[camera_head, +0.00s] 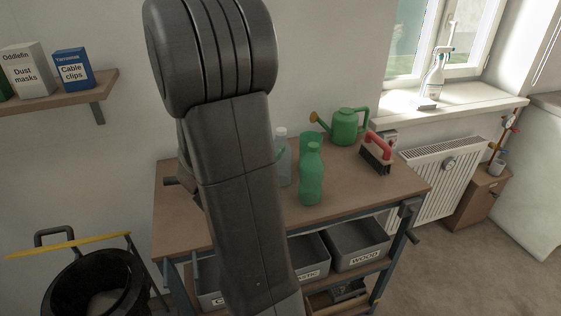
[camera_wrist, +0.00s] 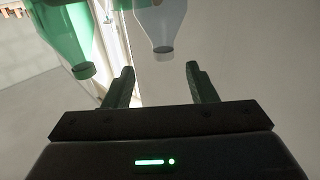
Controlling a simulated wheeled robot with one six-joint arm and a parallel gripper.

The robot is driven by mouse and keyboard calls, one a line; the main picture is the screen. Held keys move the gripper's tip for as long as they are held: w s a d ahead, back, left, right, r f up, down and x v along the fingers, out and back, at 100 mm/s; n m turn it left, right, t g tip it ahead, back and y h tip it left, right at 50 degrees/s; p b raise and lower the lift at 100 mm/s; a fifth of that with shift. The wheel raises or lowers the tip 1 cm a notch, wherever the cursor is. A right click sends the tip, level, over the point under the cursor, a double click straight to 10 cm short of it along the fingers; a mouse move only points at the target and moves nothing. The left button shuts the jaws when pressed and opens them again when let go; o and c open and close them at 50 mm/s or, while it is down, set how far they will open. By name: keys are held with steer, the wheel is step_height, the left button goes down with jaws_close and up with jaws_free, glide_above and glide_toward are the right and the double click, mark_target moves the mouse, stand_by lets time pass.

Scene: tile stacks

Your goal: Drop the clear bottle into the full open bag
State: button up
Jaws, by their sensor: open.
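The clear bottle (camera_head: 284,163), pale with a white cap, stands on the brown workbench (camera_head: 180,222), partly hidden by my arm. In the wrist view the clear bottle (camera_wrist: 161,22) appears cap-down, just beyond the fingertips and roughly between them. My gripper (camera_wrist: 159,68) is open, with nothing between its fingers. My arm hides it in the head view. A black, round, open-topped container (camera_head: 62,300) at lower left may be the open bag. Something pale shows inside it; its lower part is out of frame.
A green bottle (camera_head: 312,180) stands close right of the clear one; it also shows in the wrist view (camera_wrist: 66,35). A green watering can (camera_head: 343,128) and red-handled brush (camera_head: 376,152) are farther back. A yellow bar (camera_head: 70,246) crosses behind the black container. Grey bins (camera_head: 357,245) sit below.

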mark_target(279, 135)
steer(key=x, duration=0.4)
steer(key=p+x, duration=0.1)
steer(key=x, duration=0.4)
steer(key=shift+w+a+r+p, duration=0.15)
steer(key=shift+w+a+p, duration=0.05)
steer(key=shift+p, duration=0.1)
jaws_close()
step_height(279, 135, up, 10)
steer(key=shift+p, duration=0.45)
